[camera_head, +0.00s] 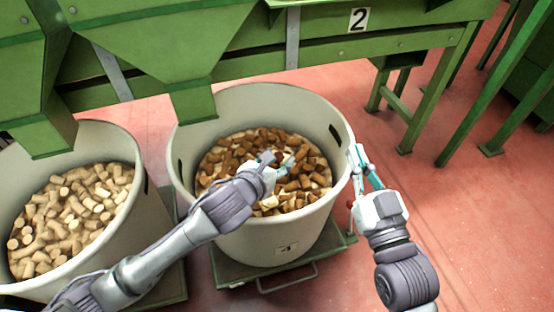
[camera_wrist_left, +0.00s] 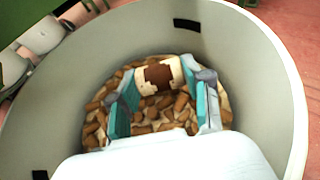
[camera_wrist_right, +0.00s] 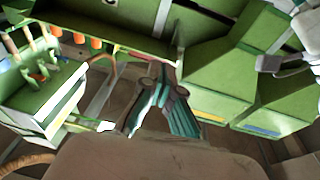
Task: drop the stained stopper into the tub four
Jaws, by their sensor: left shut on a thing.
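My left gripper (camera_head: 270,165) is over the tub with the dark stoppers (camera_head: 178,165), its fingers inside the rim outline. In the left wrist view the left gripper (camera_wrist_left: 163,100) is shut on a stopper (camera_wrist_left: 158,77), cream with a large brown stain, lying across between the fingertips. Brown and cream stoppers (camera_wrist_left: 150,115) lie below it in the tub.
A second tub (camera_head: 137,160) full of pale stoppers stands at the left. Red floor (camera_head: 470,220) is clear at the right.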

